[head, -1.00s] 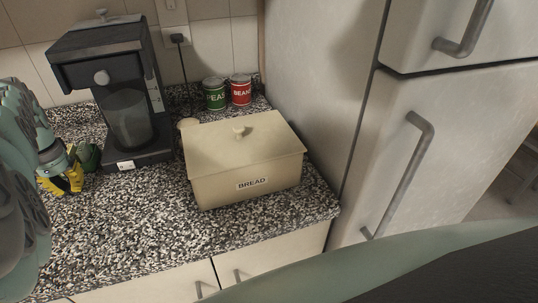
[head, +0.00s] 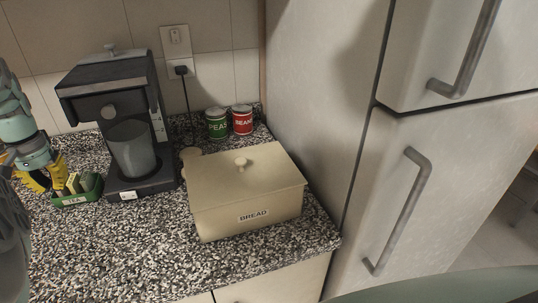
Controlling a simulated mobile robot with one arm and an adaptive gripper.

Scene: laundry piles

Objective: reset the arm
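My arm stands along the left edge of the head view, over the counter. My gripper (head: 38,181), with yellow and black fingers, points down beside a small green box (head: 78,197). The box sits on the counter left of the coffee maker, has a white label on its front and holds pale yellow items. The gripper is partly cut off and seen from the side, so the gap between its fingers is unclear. I cannot tell whether it touches the box. Nothing is clearly seen in its grip.
A black coffee maker (head: 110,95) with a glass jug stands right of the box. A beige bread bin (head: 246,192), a green peas can (head: 217,123) and a red beans can (head: 242,120) are farther right. A fridge (head: 335,90) bounds the right. The front-left speckled counter (head: 110,255) is clear.

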